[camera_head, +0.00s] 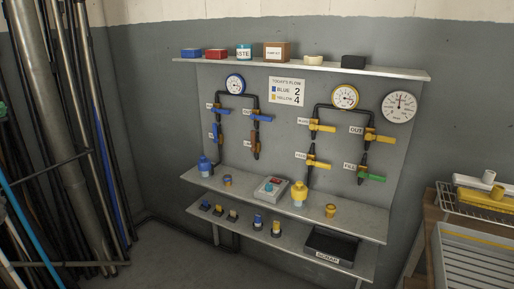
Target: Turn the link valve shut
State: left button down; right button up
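A grey wall panel carries two groups of dark pipes with valves. The left group has a blue-rimmed gauge (235,83), blue lever handles, one on the upper right valve (261,118), and an orange-brown valve body (257,144) below. The right group has a yellow-rimmed gauge (345,96), yellow levers at upper left (322,128), upper right (379,138) and lower left (319,164), and a green lever (372,178) at lower right. One small label reads OUT; I cannot tell which valve is the link valve. Neither gripper is in view.
A card (286,92) reads blue 2, yellow 4. A top shelf (300,65) holds small boxes. Lower shelves hold a blue bottle (204,166), a yellow bottle (299,193), fittings and a black tray (331,246). Poles (75,150) lean at left; a rack (475,205) stands at right.

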aim_at(253, 133)
jog(key=i+j, duration=0.7)
jog(key=j+u, duration=0.05)
